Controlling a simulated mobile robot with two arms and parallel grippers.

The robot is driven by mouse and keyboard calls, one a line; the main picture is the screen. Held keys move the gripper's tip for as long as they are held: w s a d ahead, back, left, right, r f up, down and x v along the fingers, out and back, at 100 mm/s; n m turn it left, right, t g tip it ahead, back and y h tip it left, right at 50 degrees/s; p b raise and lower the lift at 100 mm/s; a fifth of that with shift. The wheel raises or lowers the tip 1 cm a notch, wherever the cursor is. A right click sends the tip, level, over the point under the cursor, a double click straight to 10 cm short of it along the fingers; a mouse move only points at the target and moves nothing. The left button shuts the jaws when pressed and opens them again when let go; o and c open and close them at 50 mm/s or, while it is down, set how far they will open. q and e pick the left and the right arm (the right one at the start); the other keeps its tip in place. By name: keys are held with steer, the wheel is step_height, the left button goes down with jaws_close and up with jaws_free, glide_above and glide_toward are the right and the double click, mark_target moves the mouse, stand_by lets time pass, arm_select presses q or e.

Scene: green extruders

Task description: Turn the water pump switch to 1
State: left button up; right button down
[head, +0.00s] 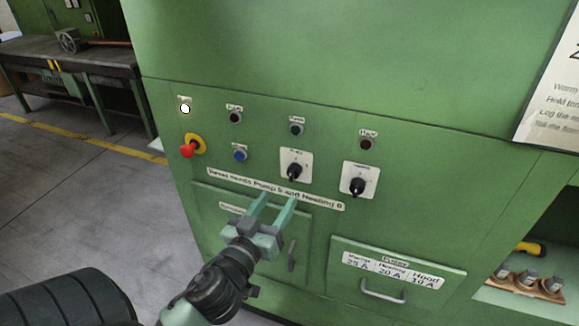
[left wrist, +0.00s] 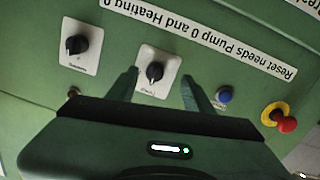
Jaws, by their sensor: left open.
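Two black rotary knobs on white square plates sit on the green panel, with labels too small to read surely. The left one, likely the water pump switch (head: 294,171), is nearer the blue button; the other (head: 358,187) is to its right. My left gripper (head: 279,197) is open and empty, just below the left knob in the head view. In the left wrist view, upside down, that switch (left wrist: 155,72) shows between the spread fingertips (left wrist: 160,78), with no visible contact. I cannot read the knob's setting. My right gripper is not in view.
A blue button (head: 239,155), a red emergency stop (head: 188,151) on yellow and several small lamps surround the switches. A label strip (head: 275,189) runs below them. A fuse door (head: 397,275) with a handle is at lower right. Floor is free at left, before a workbench (head: 75,65).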

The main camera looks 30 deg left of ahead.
mark_target(290, 177)
arm_select(q)
steer(key=w+p, duration=0.1)
steer(key=w, duration=0.1)
steer(key=w+a+r+p, duration=0.1)
steer(key=w, duration=0.2)
steer(key=w+r+p, duration=0.1)
steer(key=w, duration=0.1)
steer(key=shift+w+a, duration=0.15)
steer(key=shift+w, duration=0.1)
jaws_close()
